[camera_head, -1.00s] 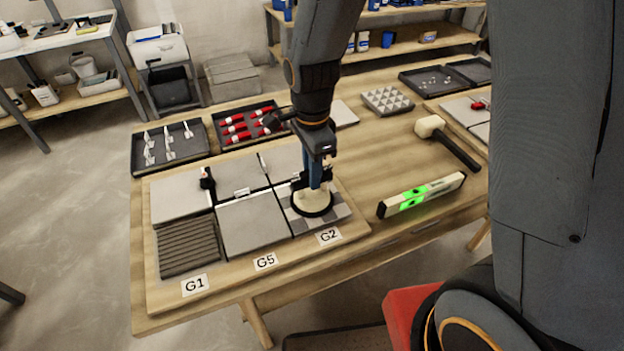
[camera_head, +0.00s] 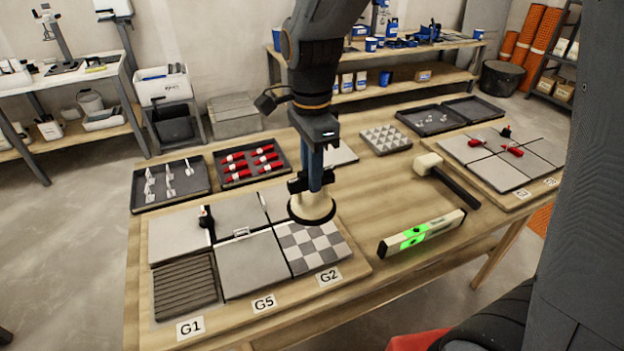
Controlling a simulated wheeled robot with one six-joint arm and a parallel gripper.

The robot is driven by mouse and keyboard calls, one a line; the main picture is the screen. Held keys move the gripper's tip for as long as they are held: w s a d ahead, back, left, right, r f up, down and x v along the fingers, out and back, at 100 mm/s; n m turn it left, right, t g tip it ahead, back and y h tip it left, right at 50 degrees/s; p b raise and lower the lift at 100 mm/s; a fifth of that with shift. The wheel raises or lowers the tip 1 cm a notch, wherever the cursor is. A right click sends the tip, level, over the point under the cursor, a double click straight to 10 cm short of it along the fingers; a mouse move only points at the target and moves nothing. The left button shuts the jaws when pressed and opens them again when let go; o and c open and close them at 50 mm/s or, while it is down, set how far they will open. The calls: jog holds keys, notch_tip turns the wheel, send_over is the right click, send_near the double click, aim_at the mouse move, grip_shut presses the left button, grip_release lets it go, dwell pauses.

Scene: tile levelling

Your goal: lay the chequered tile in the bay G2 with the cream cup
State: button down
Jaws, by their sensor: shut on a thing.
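The chequered tile (camera_head: 318,252) lies in the bay labelled G2 (camera_head: 329,277), at the front right of the left board. It looks flat beside the plain grey tile at G5 (camera_head: 254,266). The cream cup (camera_head: 311,207), a suction cup with a dark rim, hangs under my gripper (camera_head: 312,184). My gripper is shut on the cup's holder. The cup is raised above the board and apart from the chequered tile. The cup hides part of the tile behind G2.
A ribbed tile (camera_head: 184,284) lies at G1. A spirit level (camera_head: 422,233) and a mallet (camera_head: 445,178) lie to the right.

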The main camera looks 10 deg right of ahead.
jog(key=shift+r+p, duration=2.55)
jog(key=shift+r, duration=0.3)
